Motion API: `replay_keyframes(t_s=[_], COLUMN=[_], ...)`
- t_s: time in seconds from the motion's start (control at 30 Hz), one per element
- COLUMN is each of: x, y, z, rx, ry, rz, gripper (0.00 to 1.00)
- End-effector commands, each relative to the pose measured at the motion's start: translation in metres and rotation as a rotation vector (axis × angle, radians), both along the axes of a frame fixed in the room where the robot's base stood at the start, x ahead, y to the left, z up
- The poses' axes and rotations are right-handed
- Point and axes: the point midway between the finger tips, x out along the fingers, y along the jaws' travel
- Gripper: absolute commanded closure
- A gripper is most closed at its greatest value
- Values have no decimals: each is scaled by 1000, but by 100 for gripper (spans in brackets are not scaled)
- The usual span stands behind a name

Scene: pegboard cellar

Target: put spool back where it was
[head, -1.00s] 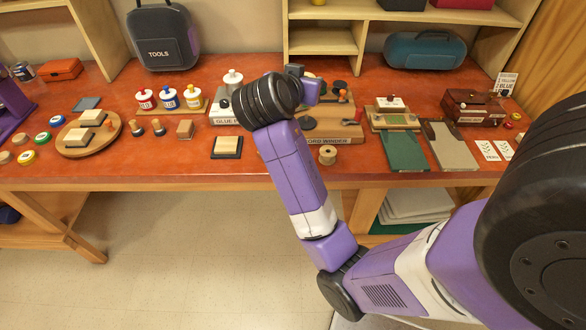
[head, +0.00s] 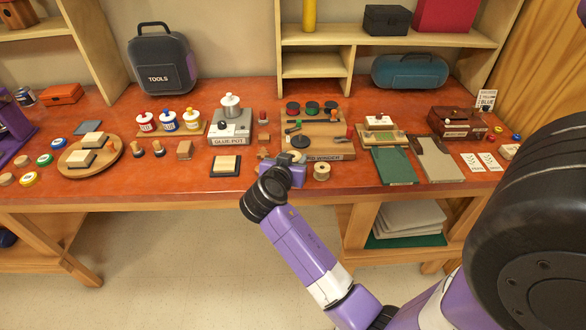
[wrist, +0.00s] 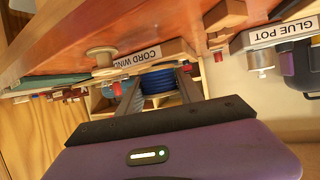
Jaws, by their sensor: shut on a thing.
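My gripper (wrist: 160,78) is shut on a spool of blue cord (wrist: 157,86) with a pale wooden flange, seen between the two fingers in the wrist view. In the head view my gripper (head: 284,170) is at the front of the table by the left end of the cord winder (head: 335,155), and it hides the held spool and part of the label. A second spool, bare pale wood (head: 321,172), stands on the table just right of my gripper; it also shows in the wrist view (wrist: 100,54).
The winder board carries several dark, red and green discs along its back. The glue pot (head: 230,125) stands left of it. A dark pad with a pale block (head: 226,165) is left of my gripper. A green mat (head: 392,167) lies to the right.

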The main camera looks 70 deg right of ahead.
Motion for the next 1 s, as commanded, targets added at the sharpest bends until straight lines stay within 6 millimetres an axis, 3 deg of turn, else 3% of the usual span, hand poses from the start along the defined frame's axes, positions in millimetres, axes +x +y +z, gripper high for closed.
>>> replay_keyframes(t_s=[0.4, 0.83, 0.87, 0.97, 1.0], x=[0, 0, 0, 0, 0], y=[0, 0, 0, 0, 0], z=[-42, -49, -49, -48, -48], rx=[0, -1, -1, -1, -1], ry=[2, 0, 0, 0, 0], rz=[1, 1, 1, 1, 1], gripper=[100, 100, 55, 36, 35])
